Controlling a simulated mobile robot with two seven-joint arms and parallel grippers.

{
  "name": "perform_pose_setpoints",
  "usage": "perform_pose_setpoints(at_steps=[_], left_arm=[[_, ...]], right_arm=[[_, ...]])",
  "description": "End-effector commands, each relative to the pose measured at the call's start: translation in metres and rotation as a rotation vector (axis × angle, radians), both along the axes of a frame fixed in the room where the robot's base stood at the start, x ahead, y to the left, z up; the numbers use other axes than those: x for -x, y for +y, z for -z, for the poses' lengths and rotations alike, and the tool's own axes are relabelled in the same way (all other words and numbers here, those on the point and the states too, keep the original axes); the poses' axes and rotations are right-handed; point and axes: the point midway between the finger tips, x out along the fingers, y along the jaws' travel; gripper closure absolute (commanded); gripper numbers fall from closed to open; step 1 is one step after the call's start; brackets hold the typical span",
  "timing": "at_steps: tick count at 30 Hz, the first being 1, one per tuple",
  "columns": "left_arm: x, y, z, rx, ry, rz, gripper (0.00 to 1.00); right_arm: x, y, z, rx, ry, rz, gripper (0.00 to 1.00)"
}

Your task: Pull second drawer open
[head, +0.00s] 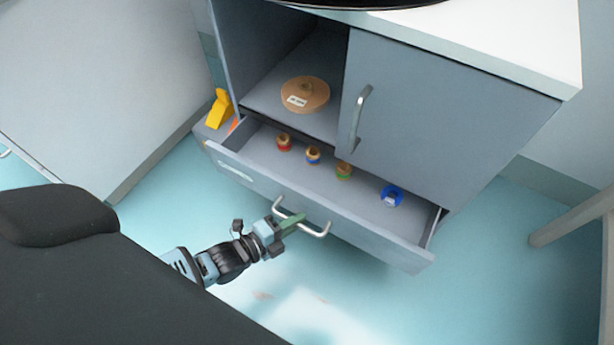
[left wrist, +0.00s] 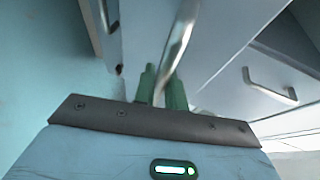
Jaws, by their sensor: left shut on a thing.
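A grey drawer (head: 385,242) stands pulled out below the cabinet, its inside showing from above. Its metal bar handle (head: 320,233) is on the front panel. My left gripper (head: 291,221) is shut on this handle, toward its left part. In the left wrist view the green fingers of the left gripper (left wrist: 161,88) stand on either side of a metal bar handle (left wrist: 181,38). My right gripper is not in view.
Small ringed items, red (head: 284,143), green (head: 344,172) and blue (head: 392,196) among them, sit in the drawer. Floor in front looks clear.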

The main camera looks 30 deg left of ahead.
Motion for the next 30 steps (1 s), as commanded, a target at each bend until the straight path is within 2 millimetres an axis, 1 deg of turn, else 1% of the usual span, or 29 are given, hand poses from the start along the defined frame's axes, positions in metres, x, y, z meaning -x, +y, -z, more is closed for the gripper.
perform_pose_setpoints(at_steps=[1, 6, 12, 15, 18, 21, 25, 30], left_arm=[[0.016, 0.001, -0.005, 0.001, 0.000, -0.001, 1.00], [0.063, 0.002, -0.004, 0.000, 0.000, -0.002, 1.00], [0.110, 0.004, -0.002, 0.002, 0.000, -0.002, 1.00], [0.128, 0.005, -0.002, 0.002, -0.002, -0.002, 1.00], [0.143, 0.005, -0.002, 0.002, -0.002, -0.002, 1.00], [0.154, 0.006, -0.001, 0.001, -0.003, -0.002, 1.00], [0.163, 0.006, -0.001, 0.000, -0.002, -0.002, 1.00], [0.167, 0.006, 0.000, 0.002, -0.002, -0.002, 1.00]], right_arm=[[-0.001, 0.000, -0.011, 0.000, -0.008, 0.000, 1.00], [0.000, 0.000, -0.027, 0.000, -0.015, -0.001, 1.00], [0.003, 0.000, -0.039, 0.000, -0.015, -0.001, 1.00], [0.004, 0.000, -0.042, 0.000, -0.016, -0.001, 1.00], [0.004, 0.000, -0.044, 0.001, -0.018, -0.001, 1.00], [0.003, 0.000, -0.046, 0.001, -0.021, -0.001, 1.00], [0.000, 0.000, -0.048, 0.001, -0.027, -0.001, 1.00], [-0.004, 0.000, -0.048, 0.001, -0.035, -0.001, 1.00]])
